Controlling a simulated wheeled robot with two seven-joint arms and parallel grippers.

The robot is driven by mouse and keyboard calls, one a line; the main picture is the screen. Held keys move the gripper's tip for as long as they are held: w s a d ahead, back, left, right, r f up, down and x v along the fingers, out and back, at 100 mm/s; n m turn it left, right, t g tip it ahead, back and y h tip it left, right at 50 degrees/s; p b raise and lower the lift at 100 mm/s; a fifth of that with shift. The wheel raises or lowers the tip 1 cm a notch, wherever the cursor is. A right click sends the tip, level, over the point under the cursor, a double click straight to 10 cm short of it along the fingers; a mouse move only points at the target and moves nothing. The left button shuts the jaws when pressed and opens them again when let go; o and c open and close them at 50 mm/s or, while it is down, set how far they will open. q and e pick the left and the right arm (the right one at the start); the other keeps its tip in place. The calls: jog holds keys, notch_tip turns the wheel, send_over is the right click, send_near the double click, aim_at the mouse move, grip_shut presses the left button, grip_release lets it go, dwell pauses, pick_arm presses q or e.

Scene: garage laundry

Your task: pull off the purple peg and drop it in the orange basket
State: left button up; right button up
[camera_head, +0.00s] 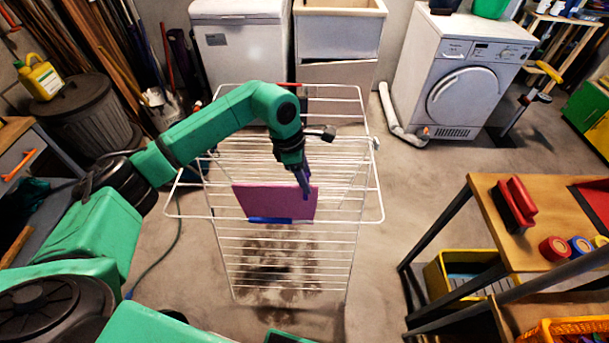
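My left gripper (304,188) points down at the cloth's upper right corner. A small bluish-purple piece, likely the purple peg (306,190), shows at its fingertips. The fingers look close together, but I cannot tell whether they are shut on it. The orange basket (570,325) is at the bottom right, partly cut off by the frame. My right gripper is not in view.
A washing machine (465,85) and white cabinets stand behind. Floor is free between rack and bench.

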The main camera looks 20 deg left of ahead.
pick_arm(q)
grip_shut()
jog(key=shift+w+d+p+v, duration=0.1)
jog(key=shift+d+p+v, duration=0.1)
jog(key=shift+p+v, duration=0.6)
jog(key=shift+w+d+p+v, duration=0.1)
jog(key=shift+d+p+v, duration=0.25)
jog(key=shift+v, duration=0.8)
jog(key=shift+w+d+p+v, duration=0.1)
jog(key=shift+p+v, duration=0.55)
jog(key=shift+v, duration=0.35)
jog(key=shift+r, duration=0.2)
